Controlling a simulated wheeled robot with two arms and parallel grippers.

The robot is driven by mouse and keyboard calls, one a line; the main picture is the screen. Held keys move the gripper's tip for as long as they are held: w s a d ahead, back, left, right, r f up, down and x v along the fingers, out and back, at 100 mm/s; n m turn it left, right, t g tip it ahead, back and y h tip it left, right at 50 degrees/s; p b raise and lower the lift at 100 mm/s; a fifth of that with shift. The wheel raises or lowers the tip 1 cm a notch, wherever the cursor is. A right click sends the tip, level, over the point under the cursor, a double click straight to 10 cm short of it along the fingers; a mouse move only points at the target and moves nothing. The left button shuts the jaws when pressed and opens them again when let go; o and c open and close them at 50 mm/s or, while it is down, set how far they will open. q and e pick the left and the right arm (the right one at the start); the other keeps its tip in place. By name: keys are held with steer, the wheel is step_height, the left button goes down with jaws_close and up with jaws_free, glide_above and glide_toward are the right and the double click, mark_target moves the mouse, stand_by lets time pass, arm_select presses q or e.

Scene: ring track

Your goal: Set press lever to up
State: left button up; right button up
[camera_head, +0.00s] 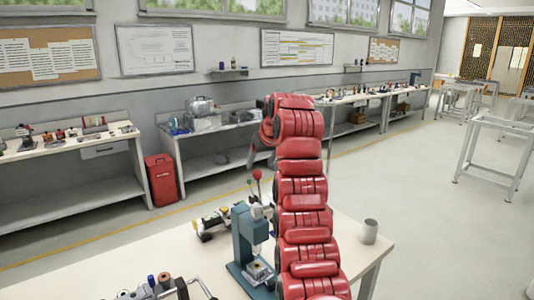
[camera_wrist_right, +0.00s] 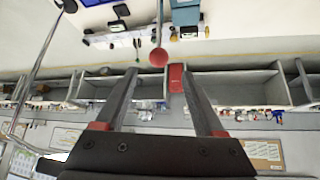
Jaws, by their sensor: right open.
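The teal press (camera_head: 243,236) stands on the near table, partly hidden by my red right arm. Its lever ends in a red ball knob (camera_head: 257,175), which stands above the press head. My right gripper (camera_head: 261,160) is just above the knob, its dark fingers pointing down and partly hidden by the arm. In the right wrist view the open right gripper (camera_wrist_right: 159,72) has the red knob (camera_wrist_right: 158,57) near the middle, just beyond its fingertips, with the thin rod behind it. No contact shows. The press body (camera_wrist_right: 186,14) is at the top. My left gripper is out of view.
A grey cup (camera_head: 369,231) stands on the near table right of my arm. Small parts lie at the table's lower left. A red bin (camera_head: 162,181) stands on the floor by the wall benches. Open floor lies to the right.

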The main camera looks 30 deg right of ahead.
steer(key=p+v, duration=0.5)
steer(key=v, duration=0.3)
steer(key=shift+a+r, duration=0.1)
steer(key=shift+s, duration=0.1)
stand_by(0.5)
